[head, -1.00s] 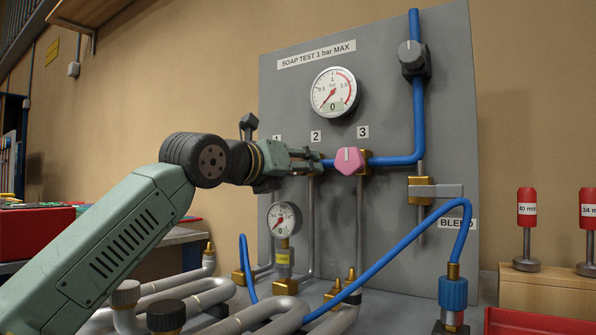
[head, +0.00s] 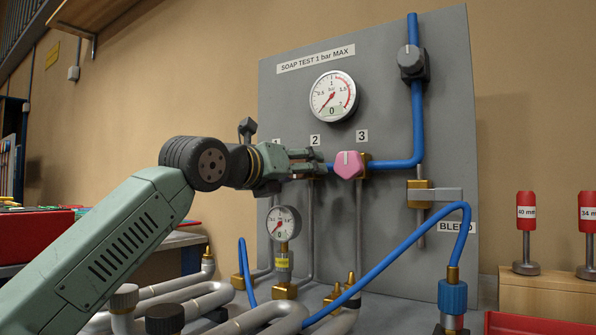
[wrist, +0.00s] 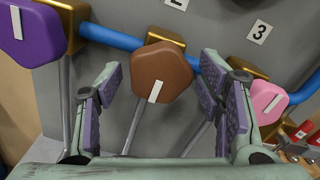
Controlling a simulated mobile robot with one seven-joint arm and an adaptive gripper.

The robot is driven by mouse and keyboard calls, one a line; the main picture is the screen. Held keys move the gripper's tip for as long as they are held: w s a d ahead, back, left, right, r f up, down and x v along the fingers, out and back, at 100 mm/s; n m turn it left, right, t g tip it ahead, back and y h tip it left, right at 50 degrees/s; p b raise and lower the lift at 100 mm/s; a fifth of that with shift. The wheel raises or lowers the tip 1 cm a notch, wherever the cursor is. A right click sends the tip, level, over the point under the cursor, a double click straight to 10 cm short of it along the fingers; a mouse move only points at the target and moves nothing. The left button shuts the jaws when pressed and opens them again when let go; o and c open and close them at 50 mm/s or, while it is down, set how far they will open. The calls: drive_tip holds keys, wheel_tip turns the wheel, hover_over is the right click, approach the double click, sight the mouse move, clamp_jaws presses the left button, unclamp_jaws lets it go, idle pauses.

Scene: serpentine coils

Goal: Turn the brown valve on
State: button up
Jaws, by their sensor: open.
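The brown valve knob (wrist: 160,73) shows in the wrist view, on a brass body under label 2. It is a rounded polygon with a white mark slanted off vertical. My gripper (wrist: 158,82) is open, its two purple-padded fingers on either side of the brown knob. The left finger is clearly apart from it; the right finger is closer, and contact cannot be told. In the head view my gripper (head: 318,163) is at the panel below label 2 and hides the brown knob.
A pink knob (head: 348,165) sits close to the right of my gripper, and a purple knob (wrist: 28,33) to the left. A blue pipe (head: 398,163) runs along the grey panel (head: 300,95). A gauge (head: 333,96) is above; a smaller gauge (head: 283,222) and coiled pipes lie below.

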drive_tip(key=v, duration=1.2)
idle(0.4)
